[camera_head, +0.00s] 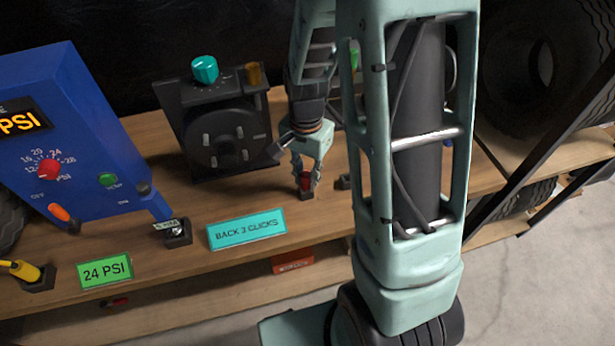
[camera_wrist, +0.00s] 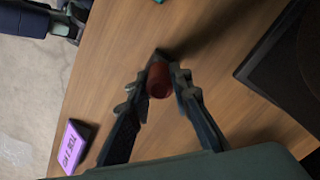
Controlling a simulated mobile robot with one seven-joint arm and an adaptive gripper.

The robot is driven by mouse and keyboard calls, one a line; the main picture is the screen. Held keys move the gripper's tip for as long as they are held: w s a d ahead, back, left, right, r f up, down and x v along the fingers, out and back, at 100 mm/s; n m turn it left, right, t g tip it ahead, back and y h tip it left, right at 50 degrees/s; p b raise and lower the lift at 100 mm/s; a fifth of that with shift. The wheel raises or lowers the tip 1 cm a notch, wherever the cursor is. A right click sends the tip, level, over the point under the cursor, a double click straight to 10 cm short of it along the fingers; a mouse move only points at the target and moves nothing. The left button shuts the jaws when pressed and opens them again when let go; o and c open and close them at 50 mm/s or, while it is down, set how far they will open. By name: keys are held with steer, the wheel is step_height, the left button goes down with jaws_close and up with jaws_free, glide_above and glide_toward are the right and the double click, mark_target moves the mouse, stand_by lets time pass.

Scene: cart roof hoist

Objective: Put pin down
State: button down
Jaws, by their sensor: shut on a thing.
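The pin is a small red cylinder (camera_wrist: 158,82) with a dark end, held between the fingertips in the wrist view. In the head view the red pin (camera_head: 306,183) shows at the tip of my gripper (camera_head: 305,172), low at the wooden bench top. A small dark block or base shows just under the pin. I cannot tell whether the pin touches it or sits in it. My gripper (camera_wrist: 158,88) is shut on the pin and points down at the bench.
The wooden bench (camera_head: 330,225) has bare room around the pin. A black dial unit (camera_head: 222,140) stands left behind it. A blue gauge box (camera_head: 75,135) is farther left. A teal "BACK 3 CLICKS" sign (camera_head: 247,230) and a green "24 PSI" sign (camera_head: 105,271) stand along the front.

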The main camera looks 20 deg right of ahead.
steer(key=shift+f, duration=0.15)
steer(key=c, duration=1.7)
jaws_free()
steer(key=shift+c, duration=0.2)
steer(key=shift+r, duration=0.2)
step_height(320, 180, up, 12)
steer(key=p, duration=0.2)
